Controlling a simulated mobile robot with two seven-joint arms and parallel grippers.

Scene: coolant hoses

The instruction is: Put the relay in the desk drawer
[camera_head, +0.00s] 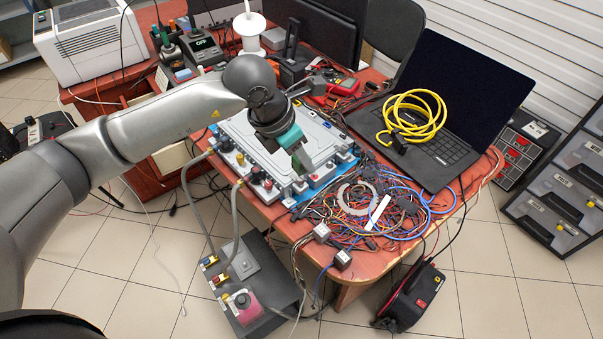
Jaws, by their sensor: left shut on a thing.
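My left gripper (297,151) is above the light grey housing on the desk, pointing down. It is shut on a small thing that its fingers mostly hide. I take this to be the relay, but its shape and colour are not clear. The desk (262,208) has a red-brown top. Its drawer section (146,178) is at the left, below the desk top and partly behind my left arm. I cannot tell clearly how far a drawer is open. My right gripper is not in view.
Below the gripper is the grey housing (325,131) with hoses on its left. A wire tangle (375,205), two small boxes (322,233), and a laptop (440,150) with a yellow coil (418,115) crowd the right. A control box (250,280) stands in front.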

